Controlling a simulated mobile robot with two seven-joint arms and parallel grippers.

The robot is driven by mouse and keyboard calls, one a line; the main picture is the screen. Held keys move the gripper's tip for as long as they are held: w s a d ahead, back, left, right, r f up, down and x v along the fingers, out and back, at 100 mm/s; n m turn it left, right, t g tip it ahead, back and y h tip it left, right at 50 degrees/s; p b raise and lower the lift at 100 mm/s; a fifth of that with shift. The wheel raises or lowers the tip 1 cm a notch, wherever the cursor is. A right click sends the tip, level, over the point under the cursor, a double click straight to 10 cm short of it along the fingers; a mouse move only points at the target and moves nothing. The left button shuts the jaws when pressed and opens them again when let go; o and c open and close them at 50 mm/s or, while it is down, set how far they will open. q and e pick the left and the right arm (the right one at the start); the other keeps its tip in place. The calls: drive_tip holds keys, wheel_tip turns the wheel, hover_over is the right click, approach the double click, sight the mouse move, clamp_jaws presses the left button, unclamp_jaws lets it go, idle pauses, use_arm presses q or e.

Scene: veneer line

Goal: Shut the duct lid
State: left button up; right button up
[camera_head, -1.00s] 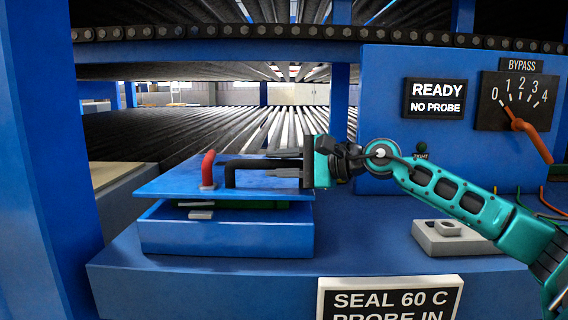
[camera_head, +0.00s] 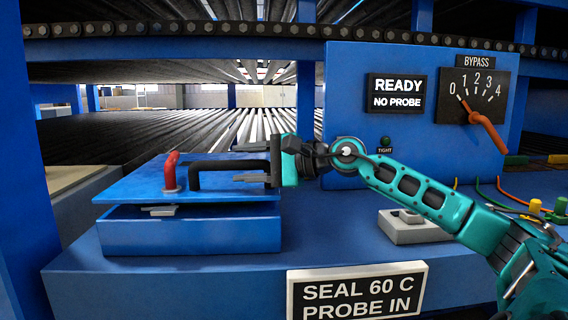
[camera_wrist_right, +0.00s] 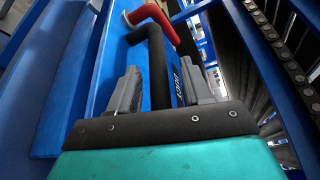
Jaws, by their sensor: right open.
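The duct lid (camera_head: 130,186) is a flat blue plate with a red handle (camera_head: 170,172) and a black handle (camera_head: 222,164) on top. It lies just above the blue open-topped duct box (camera_head: 190,235). A narrow dark gap shows along the front left, with a small metal piece (camera_head: 160,211) in it. My right gripper (camera_head: 250,178) is open at the right end of the black handle. In the right wrist view the black handle (camera_wrist_right: 156,65) runs between the two grey fingers; whether they touch it, I cannot tell. My left gripper is out of view.
A blue panel at right carries a READY / NO PROBE display (camera_head: 397,94) and a BYPASS dial (camera_head: 472,97). A grey block (camera_head: 412,228) sits on the ledge. A SEAL 60 C sign (camera_head: 357,290) hangs in front. Rollers lie behind.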

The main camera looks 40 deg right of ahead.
drive_tip(key=shift+s+d+f+b, duration=0.25)
drive_tip(key=shift+s+b, duration=0.2)
drive_tip(key=shift+b, duration=0.2)
drive_tip(key=shift+s+d+r+b, duration=0.1)
drive_tip(key=shift+s+d+b, duration=0.1)
drive_tip(key=shift+s+b, duration=0.4)
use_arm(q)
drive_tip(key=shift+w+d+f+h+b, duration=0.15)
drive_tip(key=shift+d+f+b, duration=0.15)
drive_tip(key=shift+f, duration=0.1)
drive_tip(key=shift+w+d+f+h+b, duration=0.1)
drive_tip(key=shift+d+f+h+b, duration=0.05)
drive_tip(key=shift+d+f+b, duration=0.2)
use_arm(e)
drive_tip(key=v, duration=1)
drive_tip(key=shift+r, duration=0.25)
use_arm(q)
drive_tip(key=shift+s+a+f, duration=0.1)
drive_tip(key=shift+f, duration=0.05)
use_arm(e)
drive_tip(key=shift+d, duration=0.1)
